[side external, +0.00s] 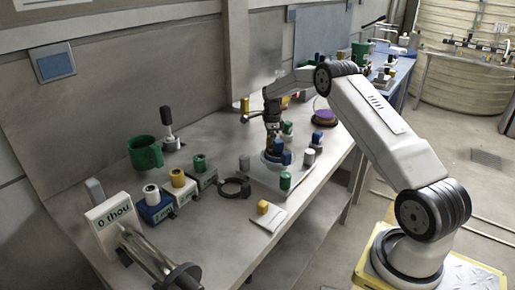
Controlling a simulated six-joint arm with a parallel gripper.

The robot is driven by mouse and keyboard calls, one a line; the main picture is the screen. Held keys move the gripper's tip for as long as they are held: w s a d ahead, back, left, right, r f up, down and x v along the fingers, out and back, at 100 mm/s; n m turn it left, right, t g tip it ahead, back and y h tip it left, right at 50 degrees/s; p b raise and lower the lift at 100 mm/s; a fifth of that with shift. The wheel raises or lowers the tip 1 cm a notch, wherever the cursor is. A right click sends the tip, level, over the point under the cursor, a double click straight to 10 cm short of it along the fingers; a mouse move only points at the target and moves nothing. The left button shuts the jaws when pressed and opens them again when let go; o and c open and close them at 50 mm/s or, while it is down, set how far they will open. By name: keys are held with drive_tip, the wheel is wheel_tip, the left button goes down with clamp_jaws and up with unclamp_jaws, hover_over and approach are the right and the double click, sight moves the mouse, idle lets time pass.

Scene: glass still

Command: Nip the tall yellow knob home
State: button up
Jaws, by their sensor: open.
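Several yellow knobs show. One tall, narrow yellow knob (245,104) stands at the back of the bench, just left of my wrist. A yellow-topped knob (177,178) sits on a small box in the row at the left. A short yellow knob (262,207) is on a pale plate near the front edge. I cannot tell for sure which one is the tall one meant. My gripper (271,132) is open above the cluster of knobs at mid-bench, apart from the two nearer yellow knobs. Its fingertips are small and partly lost against the dark parts behind.
A green cup (145,152) and a black-handled tool (167,128) stand at the back left. A "0 thou" sign (112,222) and a metal cylinder (155,258) are at the front left. A black ring (234,187) lies mid-bench. Blue, green and grey knobs crowd around my gripper.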

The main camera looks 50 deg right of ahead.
drive_tip(key=n, duration=0.4)
drive_tip(key=shift+n, duration=0.9)
drive_tip(key=shift+n, duration=0.3)
drive_tip(key=shift+n, duration=2.7)
drive_tip(key=shift+n, duration=3)
